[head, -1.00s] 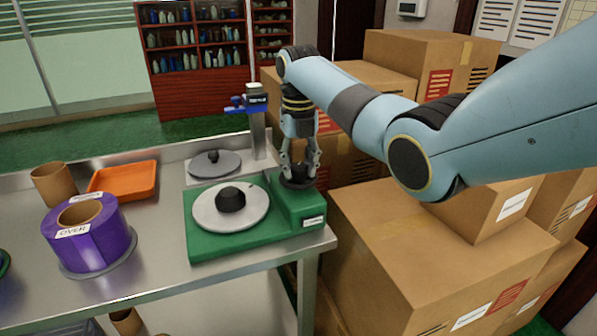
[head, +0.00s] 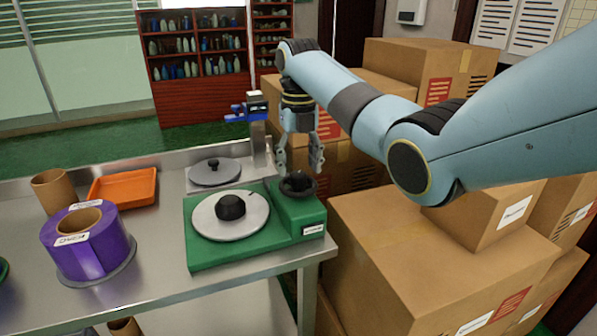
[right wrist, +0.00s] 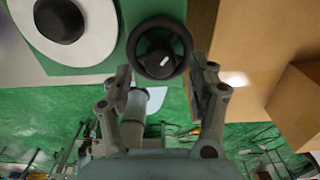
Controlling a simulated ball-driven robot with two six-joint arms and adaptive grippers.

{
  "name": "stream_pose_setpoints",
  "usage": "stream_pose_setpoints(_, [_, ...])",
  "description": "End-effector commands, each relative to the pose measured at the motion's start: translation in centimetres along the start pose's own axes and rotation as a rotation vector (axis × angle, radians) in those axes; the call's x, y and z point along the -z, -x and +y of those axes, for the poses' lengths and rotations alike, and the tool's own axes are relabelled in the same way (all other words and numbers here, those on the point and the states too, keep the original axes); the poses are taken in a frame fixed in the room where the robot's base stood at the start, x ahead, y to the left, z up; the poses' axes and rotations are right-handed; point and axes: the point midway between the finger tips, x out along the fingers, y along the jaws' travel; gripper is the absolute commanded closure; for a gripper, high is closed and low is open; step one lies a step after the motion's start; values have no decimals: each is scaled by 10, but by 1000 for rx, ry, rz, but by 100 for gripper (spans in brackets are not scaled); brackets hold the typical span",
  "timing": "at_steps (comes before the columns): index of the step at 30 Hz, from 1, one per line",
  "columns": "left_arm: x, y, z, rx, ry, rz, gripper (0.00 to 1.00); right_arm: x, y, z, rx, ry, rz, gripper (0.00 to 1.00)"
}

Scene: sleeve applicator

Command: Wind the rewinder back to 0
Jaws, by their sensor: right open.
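The green rewinder (head: 262,246) stands at the right end of the steel table. It has a white disc (head: 207,224) with a black hub (head: 231,207) and, on its raised right part, a black dial (head: 298,185). My right gripper (head: 299,166) is open just above and behind the dial, with nothing between its fingers. In the right wrist view, the dial (right wrist: 160,48) has a white mark and lies beyond the open fingertips (right wrist: 165,80), apart from them. I cannot read any number there. My left gripper is not in view.
A purple roll (head: 85,245), a brown core (head: 53,190) and an orange tray (head: 123,187) lie left on the table. A grey disc stand (head: 214,173) is behind the rewinder. Cardboard boxes (head: 440,245) crowd the right side.

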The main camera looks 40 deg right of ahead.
Motion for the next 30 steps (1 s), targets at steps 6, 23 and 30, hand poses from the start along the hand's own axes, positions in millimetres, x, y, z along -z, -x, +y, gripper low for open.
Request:
stream_pose_setpoints(6, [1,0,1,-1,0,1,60,-1,36,0,0,0,-2,41])
stream_pose_setpoints(23, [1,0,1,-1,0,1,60,-2,48,0,-1,-83,-10,41])
stream_pose_setpoints(30, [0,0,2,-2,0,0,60,-75,68,2,-141,-718,-346,41])
